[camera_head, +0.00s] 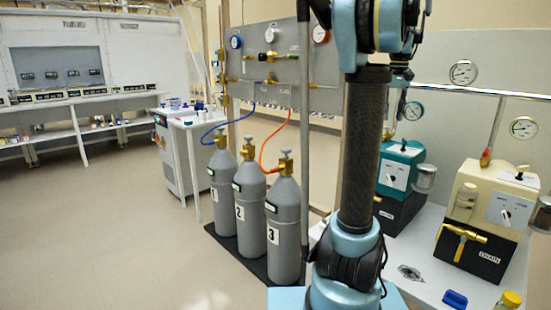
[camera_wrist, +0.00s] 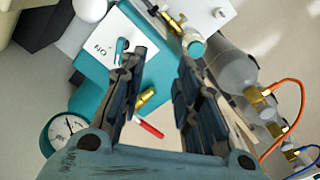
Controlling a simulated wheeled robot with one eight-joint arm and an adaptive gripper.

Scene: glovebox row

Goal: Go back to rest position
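My gripper (camera_wrist: 158,62) shows in the wrist view with its two dark fingers spread apart, so it is open and holds nothing that I can see. Below it is a teal pump (camera_wrist: 160,62) with a white switch plate (camera_wrist: 105,45). A brass fitting (camera_wrist: 147,96) and a red-tipped lever (camera_wrist: 151,129) show in the gap between the fingers; I cannot tell how far below they are. The teal pump (camera_head: 404,153) stands behind the arm there.
Gas cylinders 1 (camera_head: 223,190), 2 (camera_head: 250,208) and 3 (camera_head: 284,233) stand left of my arm, with a blue hose (camera_head: 209,136) and an orange hose (camera_head: 277,139). A cream pump (camera_head: 492,190) stands at right. A gauge panel (camera_head: 283,65) is behind. Floor at left is open.

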